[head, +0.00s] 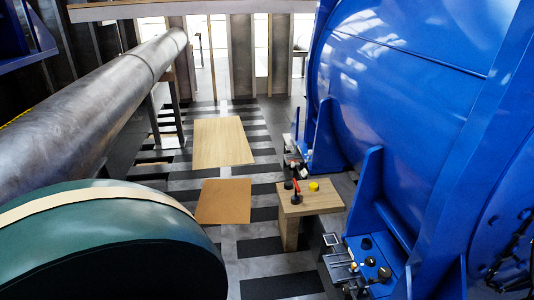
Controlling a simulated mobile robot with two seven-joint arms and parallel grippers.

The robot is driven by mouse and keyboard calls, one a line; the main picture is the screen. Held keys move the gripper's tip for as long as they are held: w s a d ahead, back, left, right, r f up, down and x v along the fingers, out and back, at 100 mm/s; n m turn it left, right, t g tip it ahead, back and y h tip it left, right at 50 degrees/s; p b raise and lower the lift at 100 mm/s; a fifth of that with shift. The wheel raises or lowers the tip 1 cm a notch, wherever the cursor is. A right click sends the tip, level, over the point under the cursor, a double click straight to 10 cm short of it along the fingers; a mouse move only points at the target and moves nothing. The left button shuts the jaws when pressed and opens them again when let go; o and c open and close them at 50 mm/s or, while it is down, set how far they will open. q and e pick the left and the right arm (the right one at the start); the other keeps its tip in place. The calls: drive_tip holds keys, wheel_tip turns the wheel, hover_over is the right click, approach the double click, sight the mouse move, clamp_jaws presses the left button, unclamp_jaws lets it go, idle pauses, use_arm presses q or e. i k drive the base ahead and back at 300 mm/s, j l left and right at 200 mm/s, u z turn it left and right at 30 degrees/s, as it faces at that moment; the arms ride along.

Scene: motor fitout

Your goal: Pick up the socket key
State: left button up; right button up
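A small wooden table (318,204) stands right of the middle, beside the blue machine. A small red and black upright item (296,191) stands on its top. A dark round piece (288,185) and a yellow round piece (314,186) are there too. Which of these, if any, is the socket key is too small to tell. Neither of my grippers is in view.
A large blue cylindrical machine (405,75) fills the right. A green drum (110,255) and a long metal pipe (90,110) take up the left. Several small parts sit at the machine's foot (365,265). Wooden boards (223,143) and a brown board (223,201) lie on the striped floor between.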

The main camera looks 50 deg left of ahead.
sight(295, 199)
drive_tip(key=u, duration=1.4)
drive_tip(key=i+j+z, duration=0.1)
drive_tip(key=z, duration=0.7)
drive_tip(key=i+j+z, duration=0.45)
drive_tip(key=j, duration=0.2)
drive_tip(key=j+z, duration=0.2)
drive_tip(key=j, duration=0.15)
drive_tip(key=i+j, duration=0.1)
drive_tip(key=j, duration=0.25)
drive_tip(key=i+j+z, duration=0.15)
drive_tip(key=j, duration=0.5)
drive_tip(key=i+z, duration=0.05)
